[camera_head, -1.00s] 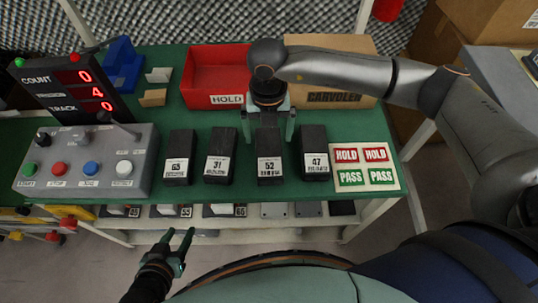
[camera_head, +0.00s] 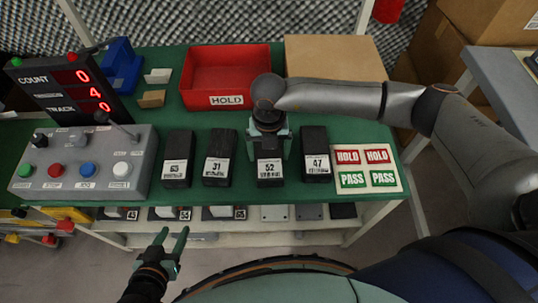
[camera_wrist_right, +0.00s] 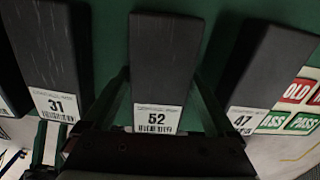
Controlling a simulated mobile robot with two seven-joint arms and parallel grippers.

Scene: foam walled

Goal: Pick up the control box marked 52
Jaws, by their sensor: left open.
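The control box marked 52 (camera_head: 270,172) is a black block with a white label, lying on the green table top. My right gripper (camera_head: 269,150) is over its far part, pointing down. In the right wrist view, box 52 (camera_wrist_right: 162,60) lies between the two fingers of the right gripper (camera_wrist_right: 163,105), with a gap on each side; the gripper is open. Part of the box is hidden under the gripper in the head view. My left gripper (camera_head: 173,240) is open and empty in front of the table's front edge.
Boxes 31 (camera_head: 219,158) and 47 (camera_head: 316,155) flank box 52 closely; box 63 (camera_head: 178,160) is further left. A red HOLD bin (camera_head: 227,101) and a cardboard box (camera_head: 335,60) stand behind. A grey button panel (camera_head: 85,165) is left, HOLD/PASS cards (camera_head: 366,168) right.

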